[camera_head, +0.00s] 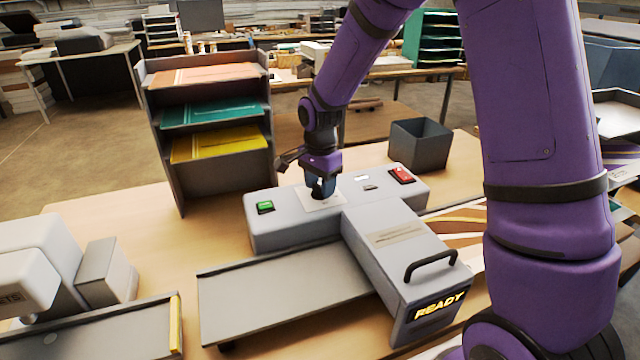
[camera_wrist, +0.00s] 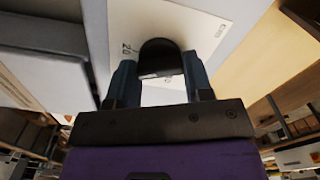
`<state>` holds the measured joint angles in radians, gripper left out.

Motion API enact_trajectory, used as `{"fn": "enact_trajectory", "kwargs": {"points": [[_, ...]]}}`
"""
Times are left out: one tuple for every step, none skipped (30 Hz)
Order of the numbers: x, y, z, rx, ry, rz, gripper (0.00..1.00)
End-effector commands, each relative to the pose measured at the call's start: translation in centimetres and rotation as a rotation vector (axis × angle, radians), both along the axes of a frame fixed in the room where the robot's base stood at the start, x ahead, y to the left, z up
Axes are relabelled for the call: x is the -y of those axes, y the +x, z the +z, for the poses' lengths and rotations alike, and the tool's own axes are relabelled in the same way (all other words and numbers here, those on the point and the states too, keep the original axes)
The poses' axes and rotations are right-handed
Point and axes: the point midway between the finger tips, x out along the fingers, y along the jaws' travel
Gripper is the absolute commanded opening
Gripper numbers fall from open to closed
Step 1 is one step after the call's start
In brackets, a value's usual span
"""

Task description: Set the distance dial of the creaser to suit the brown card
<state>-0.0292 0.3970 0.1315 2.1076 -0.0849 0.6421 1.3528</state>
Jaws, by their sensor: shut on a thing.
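The creaser (camera_head: 290,232) is a grey machine on the wooden table, with a sign reading READY (camera_head: 438,306) on its front. My gripper (camera_head: 322,190) points down at a pale dial plate (camera_head: 311,203) on its top. In the wrist view my gripper (camera_wrist: 150,85) is shut on the black distance dial (camera_wrist: 160,57), its two fingers on either side. The plate shows a printed 20 (camera_wrist: 126,48) and other marks; the dial's setting cannot be read. The dial is hidden behind my gripper in the head view. A brown striped sheet (camera_head: 465,232) lies at the creaser's right side.
A green button (camera_head: 265,207) and a red switch (camera_head: 401,174) sit on the creaser's top. A rack (camera_head: 170,140) of orange, green and yellow cards stands behind left. A dark bin (camera_head: 420,145) stands behind right. A black handle (camera_head: 430,262) rises near the front.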

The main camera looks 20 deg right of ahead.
Motion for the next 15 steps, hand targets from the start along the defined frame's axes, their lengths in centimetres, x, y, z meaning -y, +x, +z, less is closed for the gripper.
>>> {"fn": "enact_trajectory", "kwargs": {"points": [[-0.02,0.05,0.06,0.002,0.001,0.041,0.23],[-0.02,0.05,0.06,0.002,0.001,0.070,0.23],[-0.03,0.05,0.07,0.002,0.001,0.108,0.23],[-0.03,0.05,0.06,0.002,0.001,0.137,0.23],[-0.03,0.05,0.07,0.002,0.001,0.165,0.23],[-0.03,0.05,0.07,0.002,0.001,0.204,0.23],[-0.03,0.05,0.07,0.002,0.001,0.232,0.23],[-0.03,0.05,0.07,0.002,0.001,0.260,0.23],[-0.03,0.05,0.07,0.002,0.001,0.299,0.23],[-0.03,0.05,0.07,0.002,0.001,0.327,0.23],[-0.03,0.05,0.07,0.002,0.000,0.355,0.23],[-0.03,0.05,0.07,0.002,0.000,0.394,0.23],[-0.02,0.06,0.07,0.002,0.000,0.422,0.23],[-0.02,0.06,0.07,0.002,0.000,0.450,0.23],[-0.01,0.06,0.07,0.002,0.000,0.488,0.23]]}}
